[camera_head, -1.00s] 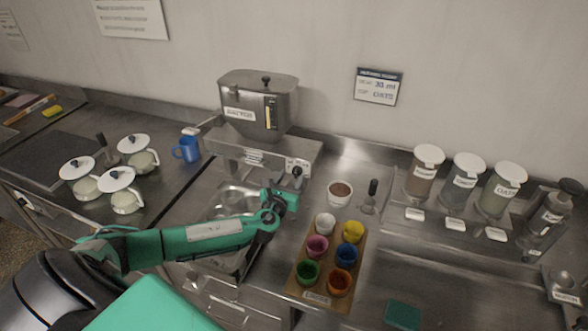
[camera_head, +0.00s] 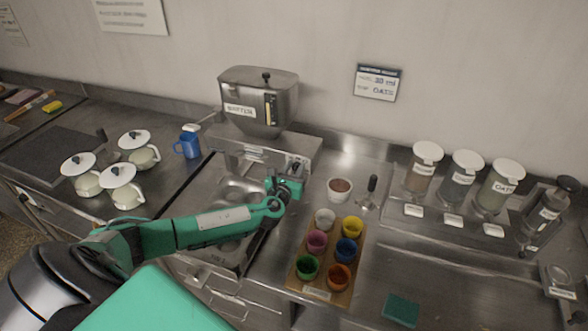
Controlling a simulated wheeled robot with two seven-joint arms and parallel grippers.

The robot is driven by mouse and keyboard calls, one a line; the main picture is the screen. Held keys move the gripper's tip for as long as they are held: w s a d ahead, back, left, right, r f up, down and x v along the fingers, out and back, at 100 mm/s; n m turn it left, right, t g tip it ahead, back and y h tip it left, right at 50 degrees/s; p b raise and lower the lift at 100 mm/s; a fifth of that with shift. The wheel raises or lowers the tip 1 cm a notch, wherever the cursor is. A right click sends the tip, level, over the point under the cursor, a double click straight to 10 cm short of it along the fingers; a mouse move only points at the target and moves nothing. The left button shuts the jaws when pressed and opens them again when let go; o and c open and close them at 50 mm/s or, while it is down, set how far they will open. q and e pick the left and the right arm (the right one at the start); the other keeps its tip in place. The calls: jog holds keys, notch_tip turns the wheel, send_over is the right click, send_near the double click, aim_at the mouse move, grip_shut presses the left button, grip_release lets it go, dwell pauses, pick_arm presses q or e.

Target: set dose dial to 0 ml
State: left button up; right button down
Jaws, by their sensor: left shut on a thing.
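The steel batter dispenser (camera_head: 258,100) stands at the back with its hopper above a steel base. The dose dial (camera_head: 296,167) is a small dark knob at the right end of the base's front; its reading is too small to tell. My left gripper (camera_head: 293,175) is at the dial, with its jaws shut on it as far as I can see. The gripper partly hides the dial and its scale. My right gripper is not in view.
A wooden rack (camera_head: 340,286) of several coloured cups stands right of my left arm. A white cup (camera_head: 340,189) with brown contents is behind it. Lidded jars (camera_head: 463,176) stand right.

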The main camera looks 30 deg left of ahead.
pick_arm(q)
jog(key=shift+f, duration=0.1)
jog(key=shift+a+f+n+b, duration=0.2)
jog(key=shift+n+b, duration=0.6)
jog(key=shift+b, duration=0.35)
jog(key=n+b, duration=0.2)
jog(key=shift+s+a+f+n, duration=0.1)
jog(key=shift+n, duration=0.2)
jog(key=n+b, duration=0.2)
jog(key=shift+s+a+f+n+b, duration=0.1)
jog(key=shift+a+n+b, duration=0.1)
jog(key=shift+n+b, duration=0.2)
jog(key=n+b, duration=0.2)
jog(key=n, duration=0.1)
jog(key=shift+a+f+n, duration=0.15)
jog(key=shift+n, duration=0.15)
jog(key=shift+a+f+n+b, duration=0.15)
jog(key=shift+n+b, duration=0.65)
jog(key=shift+n, duration=1)
jog(key=shift+a+f+n+b, duration=0.15)
jog(key=shift+n+b, duration=0.6)
jog(key=shift+n, duration=1.05)
jog(key=shift+d, duration=0.1)
